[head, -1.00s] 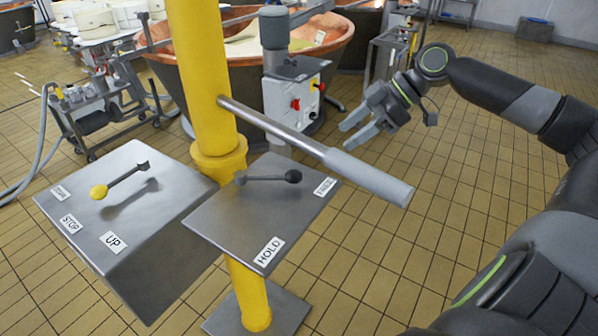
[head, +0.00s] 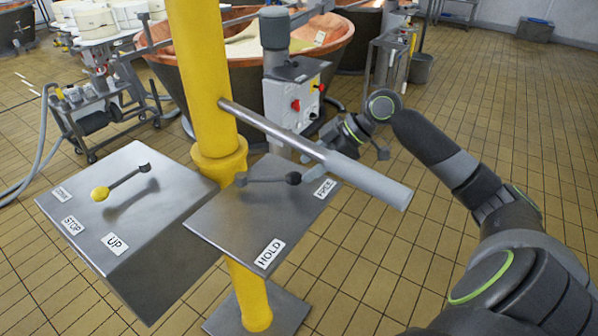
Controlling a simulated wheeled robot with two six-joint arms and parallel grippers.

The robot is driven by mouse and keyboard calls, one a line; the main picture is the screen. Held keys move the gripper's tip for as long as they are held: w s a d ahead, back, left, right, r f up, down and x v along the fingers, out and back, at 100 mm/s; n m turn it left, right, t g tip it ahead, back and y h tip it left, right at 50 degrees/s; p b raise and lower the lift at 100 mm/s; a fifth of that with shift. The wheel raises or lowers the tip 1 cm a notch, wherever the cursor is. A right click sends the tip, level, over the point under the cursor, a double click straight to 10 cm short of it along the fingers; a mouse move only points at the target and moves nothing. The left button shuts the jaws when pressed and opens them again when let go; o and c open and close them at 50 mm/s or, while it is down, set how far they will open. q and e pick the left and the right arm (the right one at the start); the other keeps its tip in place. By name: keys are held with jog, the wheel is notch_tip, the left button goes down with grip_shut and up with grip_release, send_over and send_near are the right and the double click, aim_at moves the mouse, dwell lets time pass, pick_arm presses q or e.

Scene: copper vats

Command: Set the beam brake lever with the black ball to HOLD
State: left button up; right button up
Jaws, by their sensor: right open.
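The brake lever (head: 265,180) has a dark arm and a black ball (head: 293,178). It lies over a grey metal plate (head: 225,215) on the yellow post, its ball end pointing right toward a label (head: 325,188) that reads like FREE. The HOLD label (head: 269,253) is at the plate's near edge. My right gripper (head: 312,172) is open, low behind the grey bar, with its fingers close to the ball's right side. The bar hides part of it, and I cannot tell whether it touches the ball. My left gripper is not in view.
A thick grey bar (head: 370,182) sticks out from the yellow post (head: 205,80) above the plate. A second box (head: 130,235) with a yellow-ball lever (head: 118,183) and STOP and UP labels stands left. Copper vats (head: 250,65) are behind. The tiled floor at right is open.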

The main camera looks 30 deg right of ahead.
aim_at(299, 174)
jog(key=shift+x, duration=2.05)
jog(key=shift+a, duration=0.1)
grip_shut()
